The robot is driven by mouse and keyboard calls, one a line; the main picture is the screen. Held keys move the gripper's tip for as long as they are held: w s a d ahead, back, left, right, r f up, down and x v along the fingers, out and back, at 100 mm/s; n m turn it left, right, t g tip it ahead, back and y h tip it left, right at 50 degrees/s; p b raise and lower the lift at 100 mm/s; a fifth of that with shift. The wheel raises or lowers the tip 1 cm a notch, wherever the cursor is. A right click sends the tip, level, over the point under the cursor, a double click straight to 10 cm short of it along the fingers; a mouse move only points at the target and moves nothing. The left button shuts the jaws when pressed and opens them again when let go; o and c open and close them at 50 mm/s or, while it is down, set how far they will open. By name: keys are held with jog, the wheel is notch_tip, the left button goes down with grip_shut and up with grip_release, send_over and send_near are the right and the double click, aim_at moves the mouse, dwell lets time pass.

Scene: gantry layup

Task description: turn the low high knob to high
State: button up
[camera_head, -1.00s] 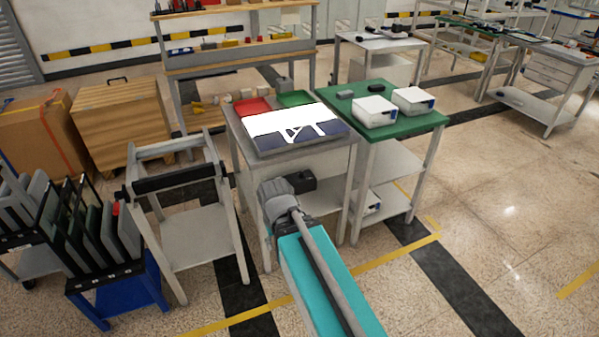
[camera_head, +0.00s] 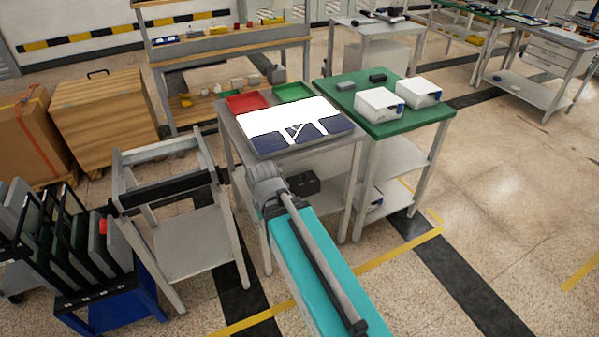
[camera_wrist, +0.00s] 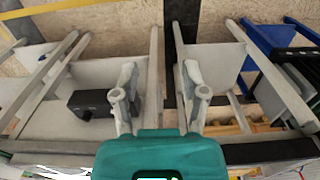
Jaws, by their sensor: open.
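A small black box (camera_head: 303,184) sits on the lower level of the grey table, just right of my wrist in the head view. It also shows left of my gripper in the wrist view (camera_wrist: 92,98). A small round knob (camera_wrist: 87,115) seems to be on its face. The low and high marks and the knob's setting are too small to read. My gripper (camera_wrist: 159,78) is open and empty, its fingers apart, with the box outside the left finger and not touched. In the head view my arm hides the fingers.
The grey table (camera_head: 262,150) carries a white and dark blue panel (camera_head: 290,118), a red tray (camera_head: 246,103) and a green tray (camera_head: 293,91). A green-topped table (camera_head: 390,126) stands close on its right. A grey frame stand (camera_head: 196,240) is close on the left.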

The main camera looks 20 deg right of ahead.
jog(key=shift+w, duration=0.2)
jog(key=shift+d, duration=0.1)
jog(key=shift+o, duration=1.1)
jog(key=w+d+f+n+t+y+b, duration=0.4)
jog(key=w+d+f+y+b, duration=0.25)
jog(key=w+d+b, duration=0.55)
jog(key=w+d+n+t+y+b, duration=0.1)
jog(key=w+d+n+t+b, duration=0.2)
jog(key=d, duration=1.6)
jog(key=t+b, duration=0.3)
jog(key=t, duration=0.1)
jog(key=shift+w, duration=0.3)
